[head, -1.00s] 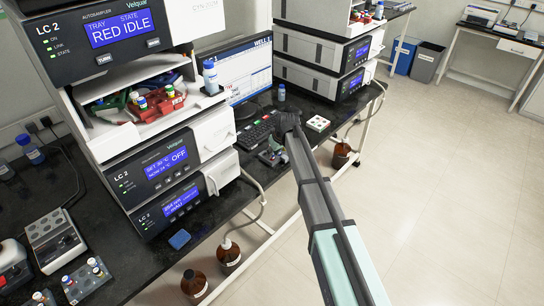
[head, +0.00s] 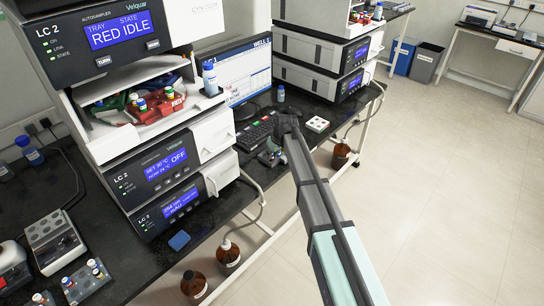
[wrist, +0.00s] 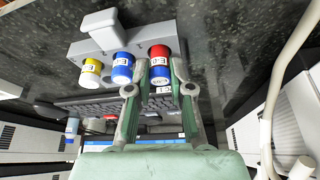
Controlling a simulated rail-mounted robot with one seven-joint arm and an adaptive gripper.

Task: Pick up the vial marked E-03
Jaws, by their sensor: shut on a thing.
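My gripper (wrist: 161,72) is shut on a blue-capped vial (wrist: 161,77) in the wrist view. A red-capped vial (wrist: 159,52) shows just behind it, in line with the fingertips. Another blue-capped vial (wrist: 122,68) and a yellow-capped vial (wrist: 91,72) sit to the left in a grey rack (wrist: 103,45). The labels are too small to read surely, so I cannot tell which vial is E-03. In the head view my gripper (head: 270,154) is low at the bench edge beside the keyboard, and the held vial is not clear there.
The keyboard (head: 256,132) and monitor (head: 247,75) are close behind my gripper. A white tray (head: 317,124) with coloured spots lies to its right. The LC 2 stack (head: 165,165) stands to the left. Brown bottles (head: 228,252) are below the bench edge.

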